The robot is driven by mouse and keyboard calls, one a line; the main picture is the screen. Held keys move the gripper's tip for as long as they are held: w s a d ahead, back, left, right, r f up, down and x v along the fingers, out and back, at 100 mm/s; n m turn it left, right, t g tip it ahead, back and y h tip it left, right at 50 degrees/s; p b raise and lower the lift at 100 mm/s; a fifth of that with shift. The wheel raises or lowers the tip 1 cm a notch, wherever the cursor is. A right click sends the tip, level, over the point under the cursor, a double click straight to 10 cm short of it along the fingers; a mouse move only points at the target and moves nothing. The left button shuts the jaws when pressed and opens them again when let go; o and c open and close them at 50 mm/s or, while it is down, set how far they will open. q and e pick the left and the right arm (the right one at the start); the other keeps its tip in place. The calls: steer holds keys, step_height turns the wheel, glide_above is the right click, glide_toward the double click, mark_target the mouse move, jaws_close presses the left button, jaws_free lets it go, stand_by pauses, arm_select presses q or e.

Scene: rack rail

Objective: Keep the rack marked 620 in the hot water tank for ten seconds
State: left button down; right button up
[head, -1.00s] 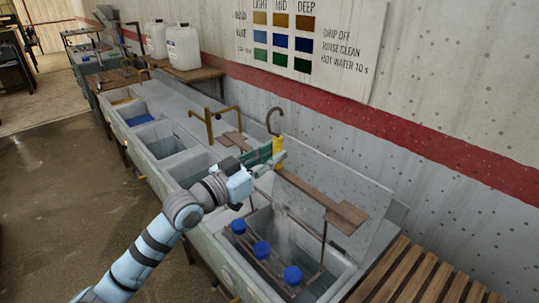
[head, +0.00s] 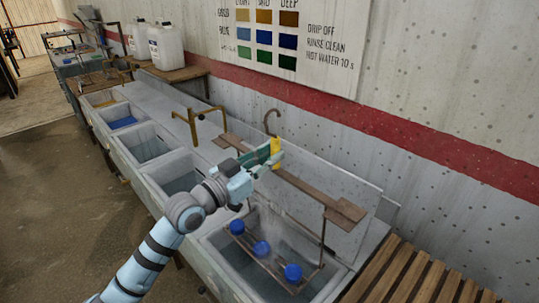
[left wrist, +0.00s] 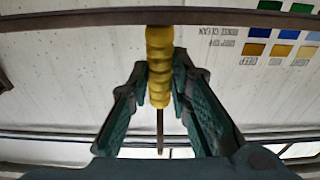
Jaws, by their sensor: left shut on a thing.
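My left gripper (head: 262,158) is shut on the yellow grip (head: 277,148) of a rack. The left wrist view shows both fingers closed around the yellow grip (left wrist: 159,70). A dark hook rises above the grip. The rack's long brown bar (head: 318,192) runs below it, with thin rods reaching down. Several blue round pieces (head: 261,248) hang low on the rack, inside the nearest tank (head: 221,259). Faint steam shows over this tank. How deep the pieces sit in the water is hard to tell. No number is readable on the rack. My right gripper is out of view.
More tanks line up to the far left, one with blue liquid (head: 124,122). A brass tap (head: 192,122) stands behind them. A slatted wooden bench (head: 400,275) is at the right. White jugs (head: 168,47) and a wall colour chart (head: 275,35) are behind.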

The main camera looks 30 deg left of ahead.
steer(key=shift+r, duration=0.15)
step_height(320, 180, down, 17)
steer(key=b, duration=1.7)
stand_by(5.4)
